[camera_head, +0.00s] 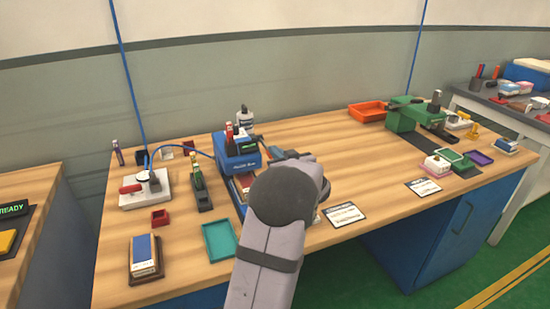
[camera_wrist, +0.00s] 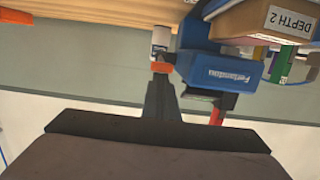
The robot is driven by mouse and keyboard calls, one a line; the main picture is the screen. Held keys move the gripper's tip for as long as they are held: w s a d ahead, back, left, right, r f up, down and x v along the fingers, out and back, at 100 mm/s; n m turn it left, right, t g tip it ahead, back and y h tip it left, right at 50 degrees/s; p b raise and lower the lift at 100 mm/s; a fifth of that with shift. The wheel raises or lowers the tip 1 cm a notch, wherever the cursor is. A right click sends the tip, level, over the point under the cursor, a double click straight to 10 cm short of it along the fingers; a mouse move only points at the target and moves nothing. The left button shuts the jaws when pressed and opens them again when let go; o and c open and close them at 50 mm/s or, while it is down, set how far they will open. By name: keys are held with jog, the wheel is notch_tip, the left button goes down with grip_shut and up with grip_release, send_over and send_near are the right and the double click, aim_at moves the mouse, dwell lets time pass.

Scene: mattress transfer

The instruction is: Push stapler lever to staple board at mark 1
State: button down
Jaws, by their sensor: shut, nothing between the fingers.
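My gripper (camera_wrist: 161,98) shows in the wrist view as a dark, narrow pair of fingers closed together, with nothing seen between them. In the head view my arm covers it, so its distance from the stapler cannot be told. A green bench device (camera_head: 402,117) with a dark arm stands at the back right of the table. A small black device (camera_head: 203,199) stands left of the blue bin. Part of a blue-grey item (camera_head: 284,154) shows behind my arm, mostly hidden.
A teal tray (camera_head: 219,240) lies at the front. An orange tray (camera_head: 368,112) is at the back. The table's centre right is clear.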

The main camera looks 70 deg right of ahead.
jog(key=shift+s+a+f+b, duration=0.15)
jog(key=shift+f, duration=0.95)
jog(key=shift+s+a+f+b, duration=0.1)
jog(key=shift+f+b, duration=0.05)
jog(key=shift+f, duration=1.05)
jog(key=shift+a+r+p, duration=0.1)
jog(key=shift+r+p, duration=0.45)
jog(key=shift+r, duration=0.05)
jog(key=r+p+v, duration=0.1)
jog(key=r+v, duration=0.1)
jog(key=v, duration=0.9)
jog(key=shift+p, duration=0.3)
